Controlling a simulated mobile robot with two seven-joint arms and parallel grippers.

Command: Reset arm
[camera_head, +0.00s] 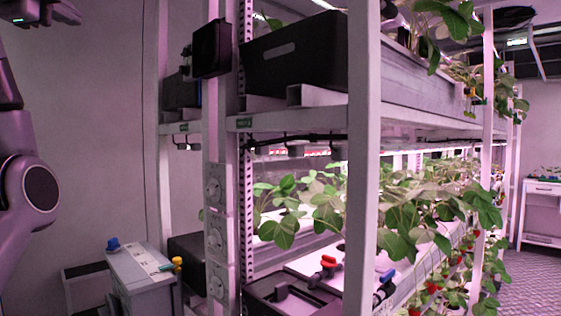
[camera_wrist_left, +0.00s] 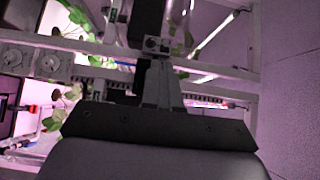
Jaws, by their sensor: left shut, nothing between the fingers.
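My left arm shows at the left edge of the head view. My left gripper (camera_head: 62,14) is high in the top left corner there, partly cut off by the frame, in front of the plain wall and left of the berry rack (camera_head: 361,200). In the left wrist view the same gripper (camera_wrist_left: 160,72) points up the picture with its fingers together and nothing between them. Rack beams and leaves lie behind it in that view. My right gripper is not in view.
Strawberry plants (camera_head: 400,205) with red berries hang over the rack's long side. A black crate (camera_head: 294,55) sits on the upper shelf. A grey cabinet (camera_head: 143,275) stands at the lower left. A white table (camera_head: 541,187) is far right, past open floor.

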